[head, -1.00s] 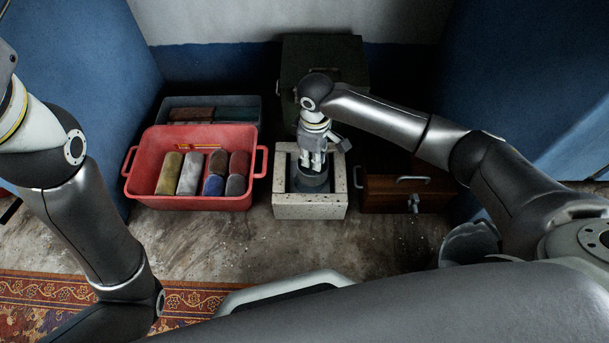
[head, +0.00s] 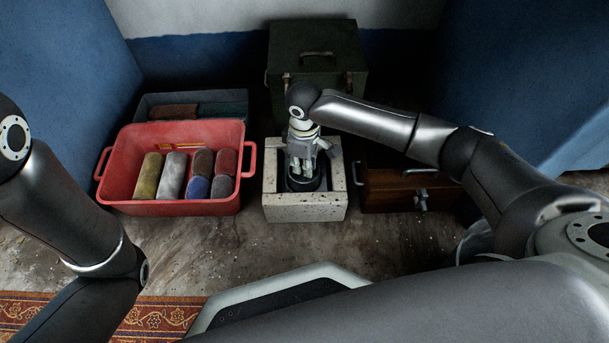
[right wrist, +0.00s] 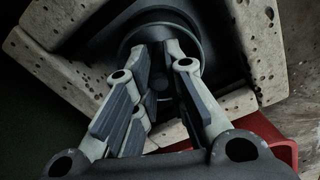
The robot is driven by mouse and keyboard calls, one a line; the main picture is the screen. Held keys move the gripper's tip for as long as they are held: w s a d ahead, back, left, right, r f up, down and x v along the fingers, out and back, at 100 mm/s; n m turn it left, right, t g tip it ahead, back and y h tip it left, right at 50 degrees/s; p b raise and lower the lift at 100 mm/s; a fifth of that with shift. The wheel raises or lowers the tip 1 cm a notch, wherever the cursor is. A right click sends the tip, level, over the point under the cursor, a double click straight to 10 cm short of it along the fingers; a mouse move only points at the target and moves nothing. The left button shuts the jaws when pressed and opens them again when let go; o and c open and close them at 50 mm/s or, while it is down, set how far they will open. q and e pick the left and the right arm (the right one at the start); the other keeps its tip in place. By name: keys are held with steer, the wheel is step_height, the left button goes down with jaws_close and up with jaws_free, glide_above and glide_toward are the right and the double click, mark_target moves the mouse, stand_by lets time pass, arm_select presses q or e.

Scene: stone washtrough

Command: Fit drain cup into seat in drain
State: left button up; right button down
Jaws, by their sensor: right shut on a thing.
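The stone washtrough (head: 303,208) is a pale, speckled square block with a dark hollow. My right gripper (head: 302,168) points down into it and is shut on the dark round drain cup (head: 304,184). The cup is inside the hollow, low between the walls. In the right wrist view the gripper fingers (right wrist: 165,62) close around a narrow part in the middle of the cup (right wrist: 190,27), and the trough rim (right wrist: 259,45) surrounds it. The seat in the drain is hidden under the cup, so I cannot tell whether they touch. My left gripper is outside the picture.
A red tub (head: 170,207) with several rolled cloths stands close left of the trough. A grey bin (head: 225,104) is behind it. A dark green box (head: 318,62) stands behind the trough, and a brown wooden chest (head: 385,190) on the right. Floor in front is clear.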

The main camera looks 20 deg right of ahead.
step_height(320, 180, down, 4)
steer(key=b, duration=0.3)
steer(key=shift+r, duration=0.3)
steer(key=c, duration=1.9)
jaws_free()
steer(key=shift+f+p, duration=0.2)
steer(key=shift+p, duration=0.1)
steer(key=o, duration=0.4)
